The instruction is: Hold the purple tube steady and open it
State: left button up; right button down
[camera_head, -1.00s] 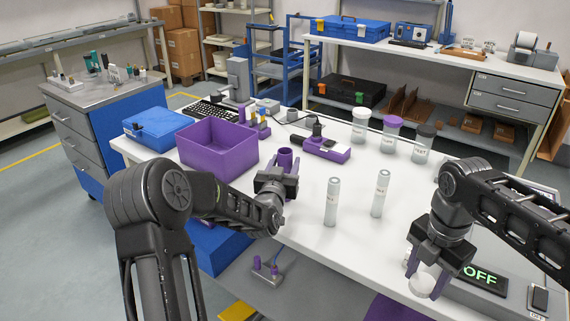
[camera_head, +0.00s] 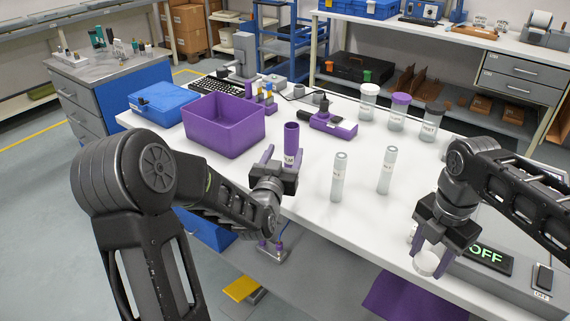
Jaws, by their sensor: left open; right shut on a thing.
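The purple tube (camera_head: 291,140) stands upright on the white table, with a white label low on its near side. My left gripper (camera_head: 282,157) is open just in front of it. One finger shows to the left of the tube and the other close by its right side; I cannot tell whether either touches it. My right gripper (camera_head: 431,246) is shut on a small round white object (camera_head: 427,263) near the table's front right edge. I see no separate cap on the purple tube.
Two pale tubes (camera_head: 339,177) (camera_head: 386,170) stand right of the purple tube. A purple bin (camera_head: 222,126) and a purple tool (camera_head: 333,124) lie behind. Three lidded jars (camera_head: 397,112) stand at the back. A grey device (camera_head: 530,285) reading OFF is at right.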

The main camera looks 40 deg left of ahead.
pick_arm(q)
jog(key=shift+v, duration=1.7)
pick_arm(e)
jog(key=shift+f, duration=0.25)
